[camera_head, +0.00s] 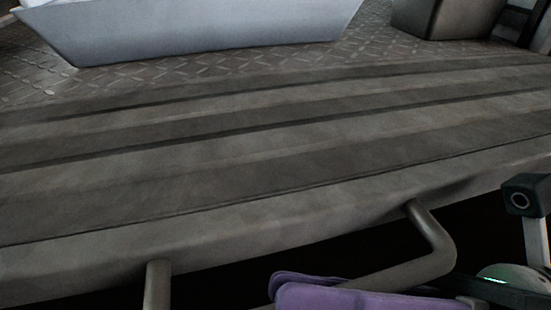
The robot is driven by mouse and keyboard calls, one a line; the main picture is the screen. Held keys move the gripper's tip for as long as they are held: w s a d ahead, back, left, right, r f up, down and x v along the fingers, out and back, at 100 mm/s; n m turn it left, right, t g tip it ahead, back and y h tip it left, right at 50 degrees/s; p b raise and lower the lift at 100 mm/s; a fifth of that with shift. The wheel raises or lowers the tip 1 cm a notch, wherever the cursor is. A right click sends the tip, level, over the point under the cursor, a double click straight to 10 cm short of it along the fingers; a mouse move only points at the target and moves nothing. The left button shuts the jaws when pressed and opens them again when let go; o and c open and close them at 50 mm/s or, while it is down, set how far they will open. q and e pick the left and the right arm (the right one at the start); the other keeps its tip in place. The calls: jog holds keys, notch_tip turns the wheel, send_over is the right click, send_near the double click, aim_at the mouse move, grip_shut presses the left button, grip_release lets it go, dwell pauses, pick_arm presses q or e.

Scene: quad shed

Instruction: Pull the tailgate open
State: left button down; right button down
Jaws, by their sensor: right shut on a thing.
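The tailgate (250,165) is a grey, worn panel with long dark ribs, running across the whole middle of the view. Its near edge slopes up to the right. A bent grey metal bar handle (435,245) sticks out from below that edge, with one leg at the right and one at lower left. My right gripper (290,287), with purple fingers, comes in from the lower right and is shut on the handle's bar. The fingers are partly cut off by the bottom edge of the view. My left gripper is not in view.
Beyond the tailgate lies a diamond-plate bed floor (165,85). A pale grey-blue bin (200,30) stands on it at the upper left, and a brown-grey box (445,18) at the upper right. The space below the tailgate's edge is dark.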

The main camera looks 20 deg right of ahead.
jog(key=c, duration=0.8)
grip_release()
jog(key=shift+c, duration=0.2)
jog(key=shift+s+d+f, duration=0.15)
jog(key=shift+d, duration=0.4)
jog(key=v, duration=0.9)
jog(key=shift+p, duration=0.45)
jog(key=shift+a, duration=0.1)
